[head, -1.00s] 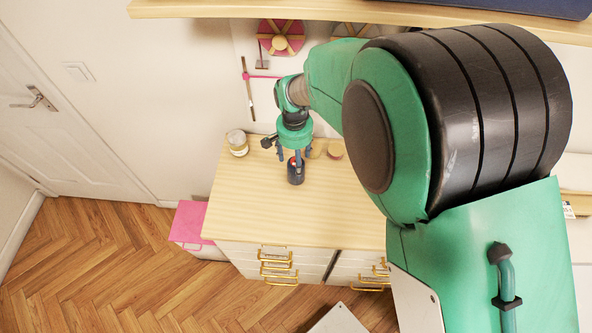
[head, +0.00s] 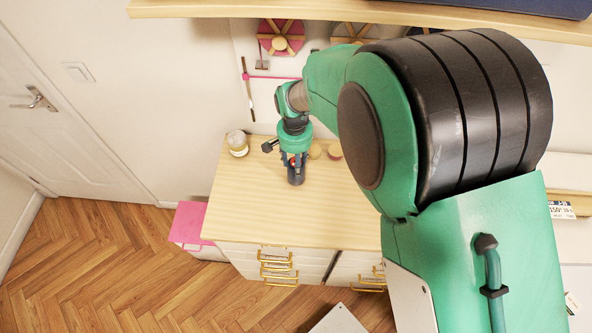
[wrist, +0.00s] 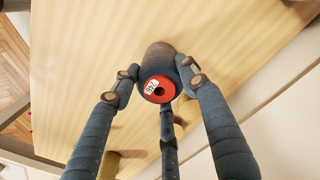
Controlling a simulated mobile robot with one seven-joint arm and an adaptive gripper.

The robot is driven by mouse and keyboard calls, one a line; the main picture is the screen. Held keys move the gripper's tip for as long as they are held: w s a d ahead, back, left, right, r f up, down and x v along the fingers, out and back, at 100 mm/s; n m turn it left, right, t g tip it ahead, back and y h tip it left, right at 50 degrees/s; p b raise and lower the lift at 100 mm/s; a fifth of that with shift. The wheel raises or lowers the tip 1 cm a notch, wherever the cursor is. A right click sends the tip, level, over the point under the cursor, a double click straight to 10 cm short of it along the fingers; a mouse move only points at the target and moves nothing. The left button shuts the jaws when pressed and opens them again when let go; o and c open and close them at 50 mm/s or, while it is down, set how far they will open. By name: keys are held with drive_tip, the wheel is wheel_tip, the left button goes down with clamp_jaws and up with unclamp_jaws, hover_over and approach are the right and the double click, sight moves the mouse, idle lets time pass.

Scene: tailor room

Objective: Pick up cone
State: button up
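The cone (head: 296,178) is a dark thread cone with a red top, standing on the wooden tabletop in the head view. The wrist view shows the cone (wrist: 158,58) nearly end-on, with its red top, a hole and a small white label facing the camera. My gripper (head: 294,162) is directly above and around the cone's upper part. In the wrist view my gripper (wrist: 160,80) has three dark blue fingers spread around the cone. Small gaps seem to show between the side fingertips and the cone. Whether the lower finger touches it I cannot tell.
A jar (head: 238,144) stands at the table's back left. Two small spools (head: 315,151) (head: 335,150) stand just right of my gripper. The front of the wooden tabletop (head: 260,215) is clear. A pink-topped box (head: 188,222) stands on the floor beside the drawers.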

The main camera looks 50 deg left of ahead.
drive_tip(key=shift+c, duration=0.9)
drive_tip(key=shift+r, duration=0.1)
drive_tip(key=s+d+r, duration=0.2)
drive_tip(key=s+d, duration=0.1)
drive_tip(key=d, duration=0.4)
drive_tip(key=s+d+r+p, duration=0.1)
drive_tip(key=s+d+r, duration=0.1)
drive_tip(key=s+d, duration=0.2)
drive_tip(key=d, duration=0.3)
drive_tip(key=shift+s+r+p, duration=0.25)
drive_tip(key=shift+r+p, duration=0.05)
drive_tip(key=shift+r, duration=0.1)
